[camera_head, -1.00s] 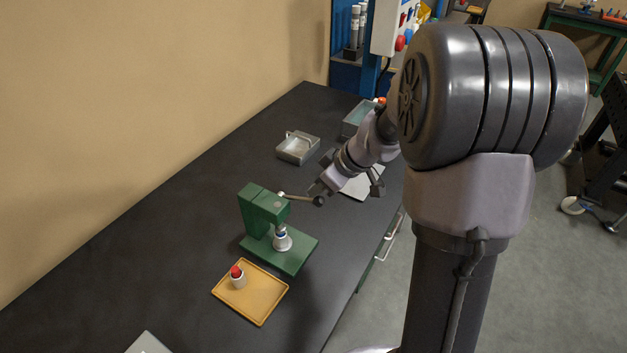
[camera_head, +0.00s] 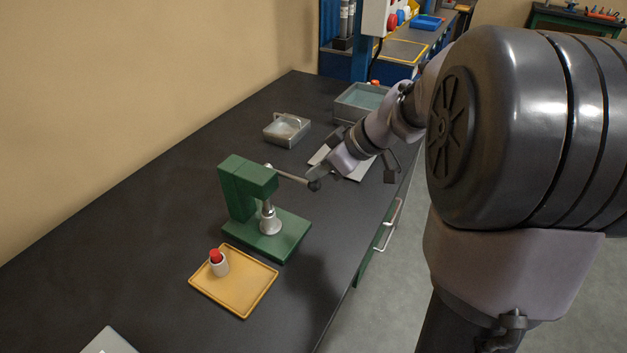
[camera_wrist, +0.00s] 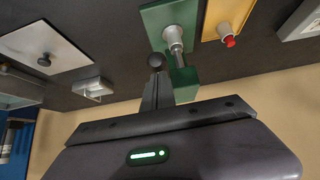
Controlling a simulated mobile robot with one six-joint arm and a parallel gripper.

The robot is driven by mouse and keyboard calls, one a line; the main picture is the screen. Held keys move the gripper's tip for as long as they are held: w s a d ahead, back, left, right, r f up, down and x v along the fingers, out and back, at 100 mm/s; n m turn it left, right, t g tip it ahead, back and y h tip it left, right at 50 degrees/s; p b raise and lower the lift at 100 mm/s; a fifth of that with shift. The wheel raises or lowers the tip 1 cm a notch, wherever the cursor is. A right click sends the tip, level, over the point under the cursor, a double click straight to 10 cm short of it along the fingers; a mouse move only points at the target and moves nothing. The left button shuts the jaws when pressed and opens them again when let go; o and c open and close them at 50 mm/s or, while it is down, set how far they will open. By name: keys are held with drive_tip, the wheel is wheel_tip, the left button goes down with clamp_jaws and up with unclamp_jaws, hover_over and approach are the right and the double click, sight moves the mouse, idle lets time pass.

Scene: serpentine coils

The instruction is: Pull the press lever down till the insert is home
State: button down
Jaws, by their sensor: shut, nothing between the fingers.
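The green press (camera_head: 236,190) stands on the dark bench, its metal ram (camera_head: 267,207) down over a pale holder (camera_head: 270,223). No blue band shows between ram and holder; the insert itself cannot be made out. The press lever (camera_head: 292,177) slopes down to the right and ends in a dark knob (camera_head: 314,185). My gripper (camera_head: 319,173) is shut and empty, its fingertips right at the knob, seemingly just above it. In the wrist view, the shut fingers (camera_wrist: 157,88) point at the knob (camera_wrist: 155,60), with the press head (camera_wrist: 184,84) beside them; contact is unclear.
A yellow tray (camera_head: 249,296) with a red-topped white piece (camera_head: 219,262) lies in front of the press. A metal box with a handle (camera_head: 286,130), a grey bin (camera_head: 360,100) and a pale plate (camera_head: 357,170) are farther back. The wall is to the left.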

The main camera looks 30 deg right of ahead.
drive_tip(key=shift+s+f, duration=0.25)
drive_tip(key=shift+f, duration=0.2)
drive_tip(key=r, duration=0.1)
drive_tip(key=w+r+p, duration=0.1)
drive_tip(key=r, duration=0.1)
drive_tip(key=r+p, duration=0.1)
drive_tip(key=shift+w+a+r, duration=0.15)
drive_tip(key=shift+w+a, duration=0.1)
drive_tip(key=shift+a, duration=0.1)
drive_tip(key=s+d+f+p+v, duration=0.1)
drive_tip(key=p+v, duration=0.2)
drive_tip(key=v, duration=0.7)
drive_tip(key=s+a+f+m+h, duration=0.1)
drive_tip(key=s+a+m, duration=0.4)
drive_tip(key=s+a, duration=0.3)
drive_tip(key=s+a+f+m+g+h, duration=0.1)
drive_tip(key=s+a+f+m, duration=0.1)
drive_tip(key=s+a+m, duration=0.4)
drive_tip(key=s+a, duration=0.3)
drive_tip(key=a, duration=0.2)
drive_tip(key=shift+a+f+b, duration=0.15)
drive_tip(key=shift+f+b, duration=0.1)
drive_tip(key=shift+b, duration=0.15)
drive_tip(key=shift+s, duration=0.1)
